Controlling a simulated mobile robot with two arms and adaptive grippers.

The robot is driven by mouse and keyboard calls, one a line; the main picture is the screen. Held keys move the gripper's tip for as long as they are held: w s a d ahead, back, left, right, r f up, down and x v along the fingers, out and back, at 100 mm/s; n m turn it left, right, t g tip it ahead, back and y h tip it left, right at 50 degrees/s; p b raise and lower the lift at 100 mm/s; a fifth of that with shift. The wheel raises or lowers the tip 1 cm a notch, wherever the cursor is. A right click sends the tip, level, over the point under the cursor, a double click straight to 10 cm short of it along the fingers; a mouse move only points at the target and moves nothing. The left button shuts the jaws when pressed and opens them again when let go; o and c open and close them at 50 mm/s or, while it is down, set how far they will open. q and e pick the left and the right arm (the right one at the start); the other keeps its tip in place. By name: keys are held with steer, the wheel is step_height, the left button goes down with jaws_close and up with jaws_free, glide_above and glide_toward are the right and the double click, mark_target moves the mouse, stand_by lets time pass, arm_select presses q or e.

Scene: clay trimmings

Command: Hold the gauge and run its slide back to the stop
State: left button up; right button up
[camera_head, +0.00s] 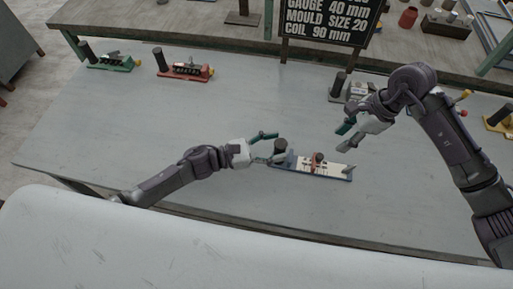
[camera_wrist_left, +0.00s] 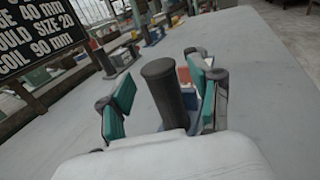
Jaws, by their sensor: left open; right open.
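The gauge (camera_head: 335,171) lies on the grey table, a long blue base with a pale scale face. A dark upright handle (camera_head: 280,145) stands at its left end, and a red slide (camera_head: 318,160) sits near its middle. My left gripper (camera_head: 272,147) is open, with its fingers on either side of the handle. In the left wrist view the handle (camera_wrist_left: 162,88) stands between the open teal-padded fingers and hides much of the gauge behind it. My right gripper (camera_head: 338,139) is open and empty, above and right of the slide, apart from the gauge.
A green gauge (camera_head: 110,63) and a red gauge (camera_head: 185,72) stand at the back left. Another gauge (camera_head: 350,90) is behind my right arm, and a yellow one (camera_head: 500,122) is at the right edge. A dark sign (camera_head: 328,22) stands behind. The table's left and front are clear.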

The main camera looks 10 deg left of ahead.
mark_target(321, 155)
arm_select(q)
steer(key=shift+x, duration=0.95)
jaws_close()
arm_select(e)
steer(key=shift+o, duration=0.7)
steer(key=a+f, duration=0.1)
steer(key=f, duration=0.2)
steer(key=a+f+n, duration=0.1)
steer(key=f, duration=0.2)
steer(key=a+f+n, duration=0.1)
steer(key=f, duration=0.2)
steer(key=shift+s+a+g, duration=0.2)
steer(key=shift+g, duration=0.1)
